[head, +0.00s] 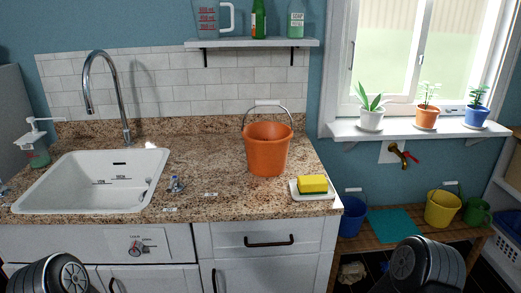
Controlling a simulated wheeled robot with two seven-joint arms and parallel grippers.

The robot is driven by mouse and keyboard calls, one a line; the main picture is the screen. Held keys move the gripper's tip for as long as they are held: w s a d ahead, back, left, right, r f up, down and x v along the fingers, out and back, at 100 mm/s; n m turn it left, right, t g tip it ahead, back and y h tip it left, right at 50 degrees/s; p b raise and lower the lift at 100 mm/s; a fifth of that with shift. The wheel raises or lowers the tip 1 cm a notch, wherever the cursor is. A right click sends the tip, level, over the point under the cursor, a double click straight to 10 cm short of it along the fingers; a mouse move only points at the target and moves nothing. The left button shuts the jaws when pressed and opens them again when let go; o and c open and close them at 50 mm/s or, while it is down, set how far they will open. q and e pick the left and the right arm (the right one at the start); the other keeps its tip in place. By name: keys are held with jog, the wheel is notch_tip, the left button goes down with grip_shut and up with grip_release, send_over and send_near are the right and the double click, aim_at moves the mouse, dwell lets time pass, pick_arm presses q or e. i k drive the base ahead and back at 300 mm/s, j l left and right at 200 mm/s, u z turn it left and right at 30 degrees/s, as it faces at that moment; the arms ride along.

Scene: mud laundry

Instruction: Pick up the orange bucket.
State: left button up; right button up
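The orange bucket (267,150) stands upright on the speckled granite counter (215,170), right of the sink. Its thin wire handle with a pale grip (267,103) is raised above the rim. Nothing is touching the bucket except the counter under it. Parts of my two arms show at the bottom left and bottom right edges, well apart from the bucket. Neither gripper's fingers are visible.
A white dish with a yellow and green sponge (312,184) sits just right of the bucket. The sink (90,180) with a tall faucet (105,90) is at left. A shelf (250,43) hangs above. Blue (352,215) and yellow (442,207) buckets stand on a lower bench.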

aim_at(266, 142)
jog(key=i+j, duration=0.1)
jog(key=j, duration=0.45)
jog(key=i+j, duration=0.1)
jog(key=j, duration=0.4)
jog(key=i+j, duration=0.15)
jog(key=j, duration=0.4)
jog(key=i+j, duration=0.1)
jog(key=j, duration=0.4)
jog(key=i+j, duration=0.1)
jog(key=j, duration=0.45)
